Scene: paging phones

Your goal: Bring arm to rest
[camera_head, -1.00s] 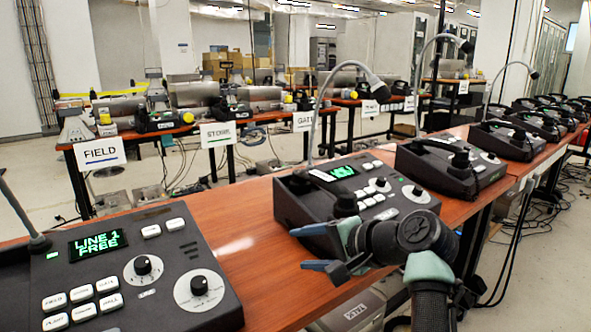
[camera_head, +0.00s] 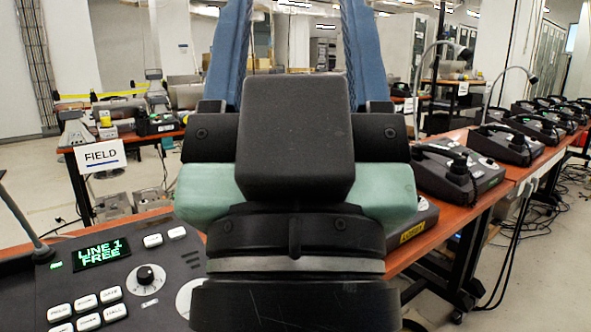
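My gripper (camera_head: 291,40) is raised close in front of the camera and fills the middle of the view. Its two blue fingers point up and stand wide apart. Nothing shows between them. My wrist hides most of the second paging phone (camera_head: 417,225), of which only the right edge shows. The nearest paging phone (camera_head: 85,285) sits at the lower left, with its screen reading "LINE 1 FREE" in green.
More paging phones (camera_head: 455,170) line the wooden table (camera_head: 408,260) toward the right and back. A second table with a "FIELD" sign (camera_head: 101,156) stands behind at left. Cables (camera_head: 507,225) hang at the right table's edge. Bare floor (camera_head: 30,190) shows at far left.

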